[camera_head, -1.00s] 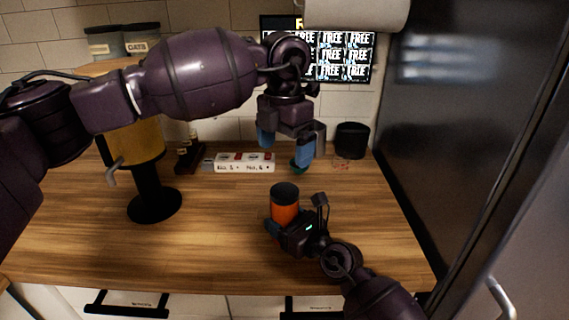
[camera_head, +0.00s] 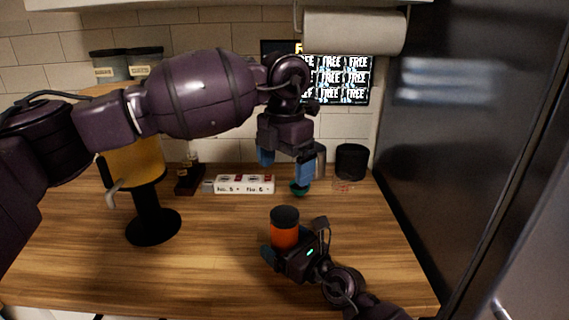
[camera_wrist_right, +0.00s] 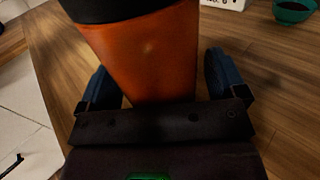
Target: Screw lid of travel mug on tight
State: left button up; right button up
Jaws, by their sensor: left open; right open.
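The travel mug (camera_head: 285,237) stands upright on the wooden counter, with an orange body and a dark lid (camera_head: 285,215) on top. My right gripper (camera_head: 284,256) is low at the mug, open, with its fingers on either side of the body. In the right wrist view the orange mug (camera_wrist_right: 150,55) is between the two blue fingers, with a visible gap on each side; only the lid's lower edge (camera_wrist_right: 110,8) shows. My left gripper (camera_head: 286,170) is open and empty, fingers pointing down, above and behind the mug.
A small green bowl (camera_head: 299,188) and a black cup (camera_head: 351,161) stand at the back right. A yellow dispenser on a black base (camera_head: 153,227) stands at left. A dark fridge (camera_head: 460,150) bounds the right. The front counter is clear.

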jog(key=v, duration=1)
jog(key=shift+s+d, duration=0.2)
